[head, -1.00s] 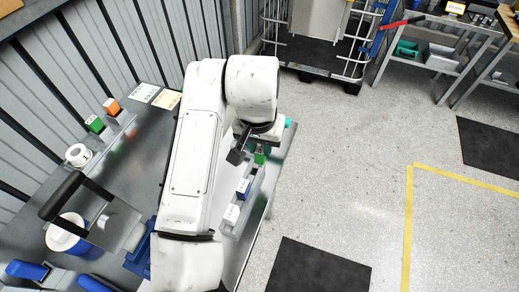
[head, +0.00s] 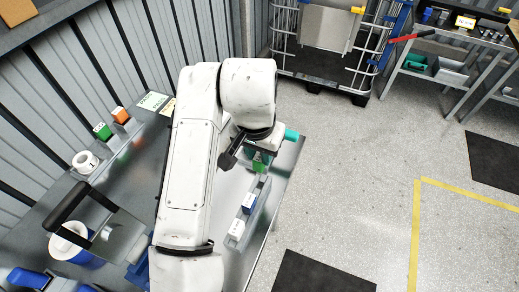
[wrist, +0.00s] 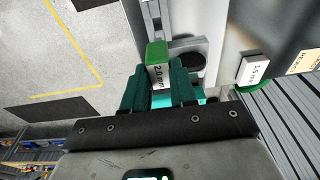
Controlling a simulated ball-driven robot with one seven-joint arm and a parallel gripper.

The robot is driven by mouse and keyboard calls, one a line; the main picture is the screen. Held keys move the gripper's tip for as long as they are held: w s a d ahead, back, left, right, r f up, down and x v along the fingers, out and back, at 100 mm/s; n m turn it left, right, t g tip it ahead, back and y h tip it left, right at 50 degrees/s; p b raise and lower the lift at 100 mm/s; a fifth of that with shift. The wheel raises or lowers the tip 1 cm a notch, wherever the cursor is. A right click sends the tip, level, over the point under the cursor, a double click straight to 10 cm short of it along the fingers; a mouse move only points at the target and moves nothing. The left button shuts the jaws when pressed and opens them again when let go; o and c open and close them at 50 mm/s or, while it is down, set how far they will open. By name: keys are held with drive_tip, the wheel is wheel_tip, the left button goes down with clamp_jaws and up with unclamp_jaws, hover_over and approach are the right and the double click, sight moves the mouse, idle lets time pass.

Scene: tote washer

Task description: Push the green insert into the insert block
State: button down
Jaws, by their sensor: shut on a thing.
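My gripper (wrist: 160,84) has green fingers shut on a green insert (wrist: 157,58) labelled 2.0 mm. In the head view the green insert (head: 259,162) shows just below my wrist, at the far end of the insert block. The insert block (head: 250,222) is a narrow grey rail along the bench's right edge. My arm and wrist hide much of the gripper there. I cannot tell how deep the green insert sits in the block.
Another green insert (head: 103,131) and an orange insert (head: 120,115) stand at the bench's back left. A white roll (head: 86,162) and a white-and-blue tub (head: 70,240) are nearby. A wire cage (head: 325,50) and a side table (head: 455,75) stand beyond open floor.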

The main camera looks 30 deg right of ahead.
sight(260, 174)
drive_tip(key=shift+f+b, duration=1.85)
drive_tip(key=shift+f, duration=0.85)
drive_tip(key=shift+f+b, duration=1.15)
drive_tip(key=shift+f, duration=0.85)
idle(2.5)
drive_tip(key=shift+c, duration=1.7)
unclamp_jaws()
